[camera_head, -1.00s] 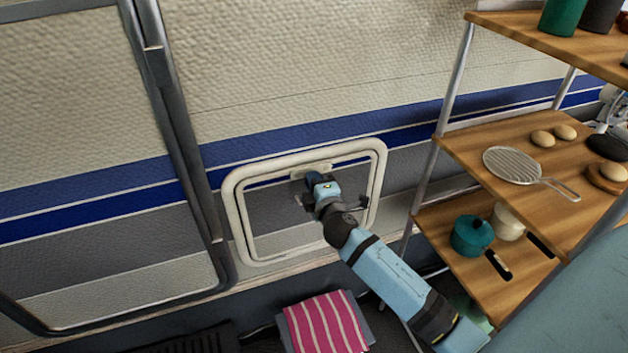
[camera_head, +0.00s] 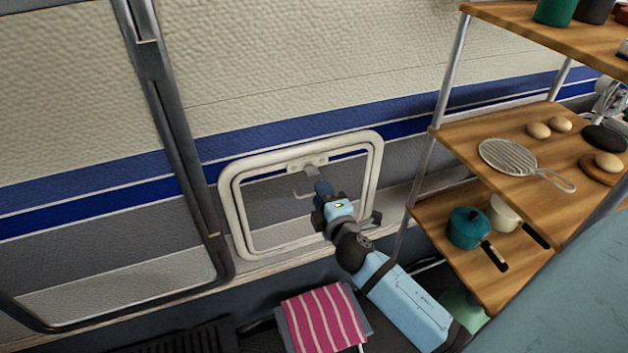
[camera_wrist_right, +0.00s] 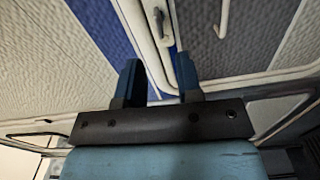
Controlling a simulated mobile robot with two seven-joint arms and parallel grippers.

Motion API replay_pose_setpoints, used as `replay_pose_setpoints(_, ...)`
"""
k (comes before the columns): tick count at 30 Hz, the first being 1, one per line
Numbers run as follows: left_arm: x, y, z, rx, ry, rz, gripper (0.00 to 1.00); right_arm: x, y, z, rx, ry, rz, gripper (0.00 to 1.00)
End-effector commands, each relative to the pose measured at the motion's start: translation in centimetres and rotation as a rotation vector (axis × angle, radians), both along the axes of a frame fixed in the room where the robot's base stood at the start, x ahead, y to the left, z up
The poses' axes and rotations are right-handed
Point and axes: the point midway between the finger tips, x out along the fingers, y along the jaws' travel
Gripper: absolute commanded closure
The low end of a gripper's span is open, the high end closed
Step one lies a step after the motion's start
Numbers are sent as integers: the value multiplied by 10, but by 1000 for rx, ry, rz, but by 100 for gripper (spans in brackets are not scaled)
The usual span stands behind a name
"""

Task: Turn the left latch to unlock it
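A hatch (camera_head: 232,208) with a rounded white frame is set in the striped camper wall, and it looks shut. A pale latch plate with a short grey lever (camera_head: 310,167) sits at the top middle of its frame. A latch (camera_wrist_right: 160,22) on the white frame also shows at the top of the right wrist view. My right gripper (camera_head: 321,187) is in front of the hatch panel, just below the lever. In the right wrist view its blue fingers (camera_wrist_right: 160,78) stand apart with nothing between them. I cannot tell if they touch the hatch. My left gripper is out of view.
A thin hooked bar (camera_head: 302,194) is at the panel, left of my right gripper. A wooden shelf rack (camera_head: 465,150) with kitchenware stands close on the right. A pink striped towel (camera_head: 324,320) lies below the hatch.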

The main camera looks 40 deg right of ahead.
Motion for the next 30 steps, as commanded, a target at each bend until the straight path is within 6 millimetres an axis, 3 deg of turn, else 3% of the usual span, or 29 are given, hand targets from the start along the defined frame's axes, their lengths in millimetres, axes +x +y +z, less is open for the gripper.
replay_pose_setpoints(3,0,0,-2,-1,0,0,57,-26,6,-2,2,3,-1,67)
replay_pose_setpoints(9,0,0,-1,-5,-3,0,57,-51,12,-1,1,1,-1,67)
replay_pose_setpoints(30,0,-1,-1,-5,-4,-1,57,-57,14,0,4,1,1,67)
